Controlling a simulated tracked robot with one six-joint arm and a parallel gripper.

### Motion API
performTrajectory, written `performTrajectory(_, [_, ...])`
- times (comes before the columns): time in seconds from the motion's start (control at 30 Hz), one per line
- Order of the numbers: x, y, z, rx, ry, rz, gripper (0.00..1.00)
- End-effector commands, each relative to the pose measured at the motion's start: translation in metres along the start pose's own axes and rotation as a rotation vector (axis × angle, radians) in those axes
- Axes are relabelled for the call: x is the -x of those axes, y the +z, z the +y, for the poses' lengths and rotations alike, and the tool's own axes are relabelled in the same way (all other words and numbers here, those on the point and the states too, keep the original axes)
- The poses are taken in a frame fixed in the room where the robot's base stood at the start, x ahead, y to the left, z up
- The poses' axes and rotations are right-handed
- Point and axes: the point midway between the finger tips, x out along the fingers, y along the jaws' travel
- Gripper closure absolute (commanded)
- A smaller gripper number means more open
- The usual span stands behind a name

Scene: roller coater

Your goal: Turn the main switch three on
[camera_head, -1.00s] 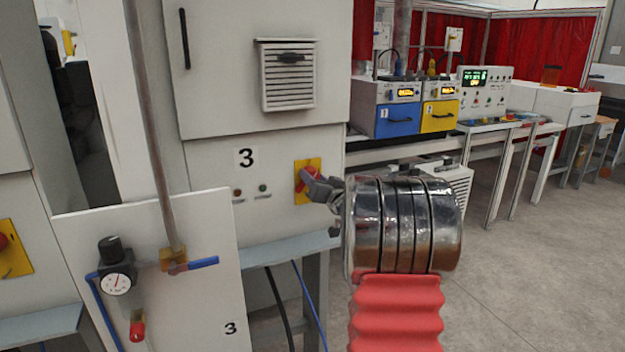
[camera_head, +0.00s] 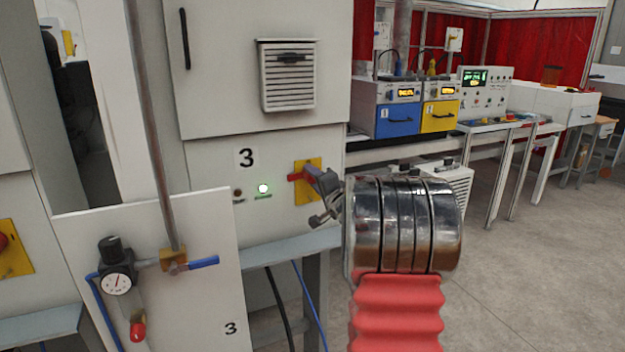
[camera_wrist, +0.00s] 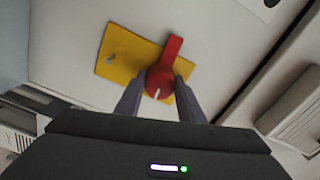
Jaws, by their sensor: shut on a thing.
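The main switch of cabinet three is a red rotary knob (camera_head: 302,178) on a yellow plate (camera_head: 311,166), right of the number 3. My gripper (camera_head: 322,190) is at the knob, with its fingers turned and partly covering it. In the wrist view my gripper (camera_wrist: 160,92) has one finger on each side of the red knob (camera_wrist: 164,75), shut on it. The knob's handle points up and a little right there, and its white mark shows between the fingers. A lamp (camera_head: 263,188) left of the switch glows bright green-white.
A dark lamp (camera_head: 238,193) sits beside the lit one. A white panel (camera_head: 140,310) with a pressure gauge (camera_head: 116,284) and a blue valve handle (camera_head: 203,262) stands at the front left. A grey ledge (camera_head: 285,250) runs below the switch. Open floor lies at the right.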

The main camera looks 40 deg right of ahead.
Motion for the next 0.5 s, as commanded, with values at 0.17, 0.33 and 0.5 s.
performTrajectory(0.17, [-0.0001,0.0002,0.0021,-0.072,0.004,0.0,0.87])
performTrajectory(0.33, [0.0,0.0,0.0024,-0.102,0.004,0.001,0.87])
performTrajectory(0.5, [0.0,-0.0001,0.0027,-0.108,0.005,0.001,0.87])
